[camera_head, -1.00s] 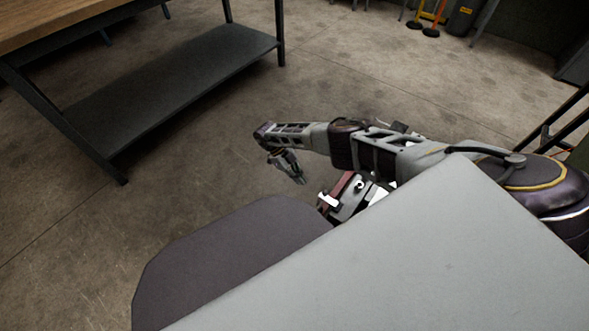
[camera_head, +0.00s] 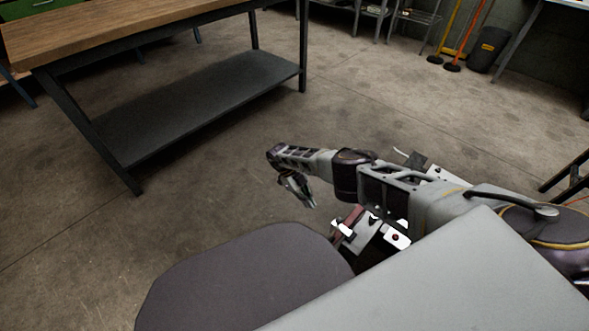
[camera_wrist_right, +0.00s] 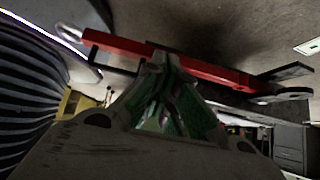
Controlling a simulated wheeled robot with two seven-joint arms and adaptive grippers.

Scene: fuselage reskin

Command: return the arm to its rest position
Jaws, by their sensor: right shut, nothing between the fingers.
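My right arm comes in from the right in the head view, bent over the floor in front of my body. Its gripper (camera_head: 305,197) hangs downward at the end of the arm, shut and empty, above bare concrete floor. In the right wrist view, the gripper's fingers (camera_wrist_right: 172,105) are close together with nothing between them. My left gripper is not in view.
A workbench (camera_head: 110,40) with a wooden top and a dark lower shelf (camera_head: 190,110) stands at the upper left. A red bar (camera_wrist_right: 205,68) crosses behind the fingers in the wrist view. Open floor (camera_head: 400,110) lies beyond the arm. Shelving and a dark bin (camera_head: 488,50) stand at the back.

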